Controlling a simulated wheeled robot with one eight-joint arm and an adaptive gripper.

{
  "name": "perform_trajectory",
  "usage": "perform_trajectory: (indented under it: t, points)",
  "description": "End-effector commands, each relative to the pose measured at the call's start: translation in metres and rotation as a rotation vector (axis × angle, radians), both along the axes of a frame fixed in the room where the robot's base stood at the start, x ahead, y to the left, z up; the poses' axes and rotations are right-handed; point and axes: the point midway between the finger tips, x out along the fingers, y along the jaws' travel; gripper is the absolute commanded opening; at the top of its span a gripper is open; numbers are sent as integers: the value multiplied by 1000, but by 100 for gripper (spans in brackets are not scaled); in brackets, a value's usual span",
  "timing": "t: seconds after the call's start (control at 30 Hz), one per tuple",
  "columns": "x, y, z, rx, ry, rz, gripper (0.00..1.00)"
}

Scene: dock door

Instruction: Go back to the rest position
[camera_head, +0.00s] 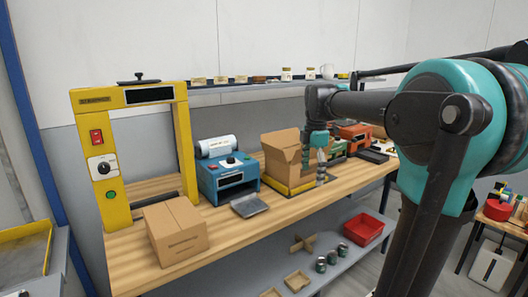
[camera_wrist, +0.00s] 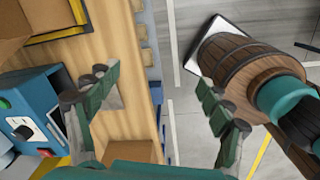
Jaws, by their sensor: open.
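My gripper (camera_head: 321,168) hangs beside the open cardboard box (camera_head: 283,150), at its right side in the head view. Whether it touches the box is hard to tell there. In the wrist view my gripper (camera_wrist: 160,92) has its two green fingers spread wide, with nothing between them. The wrist view looks down past the bench's front edge to the floor. My arm fills the right of the head view. A corner of the open box (camera_wrist: 22,28) shows at the top left of the wrist view.
A yellow frame machine (camera_head: 103,160) stands on the wooden bench (camera_head: 130,255), with a closed carton (camera_head: 175,232) in front. A blue device (camera_head: 228,178) stands left of the open box. A lower shelf holds a red bin (camera_head: 363,229) and small items. Floor is free in front.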

Motion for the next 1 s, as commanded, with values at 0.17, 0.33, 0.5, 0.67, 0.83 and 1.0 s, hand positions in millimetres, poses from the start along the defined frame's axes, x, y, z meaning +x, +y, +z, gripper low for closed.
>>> perform_trajectory:
  t: [0.17, 0.33, 0.5, 0.67, 0.83, 1.0]
  points:
    - [-17, -6, -37, 20, -38, -226, 80]
    - [-48, -13, -90, 66, -91, -568, 80]
    - [-92, -21, -151, 145, -147, -975, 80]
    - [-138, -27, -203, 241, -187, -1343, 80]
    - [-180, -31, -242, 335, -206, -1642, 80]
    - [-195, -32, -255, 374, -210, -1753, 80]
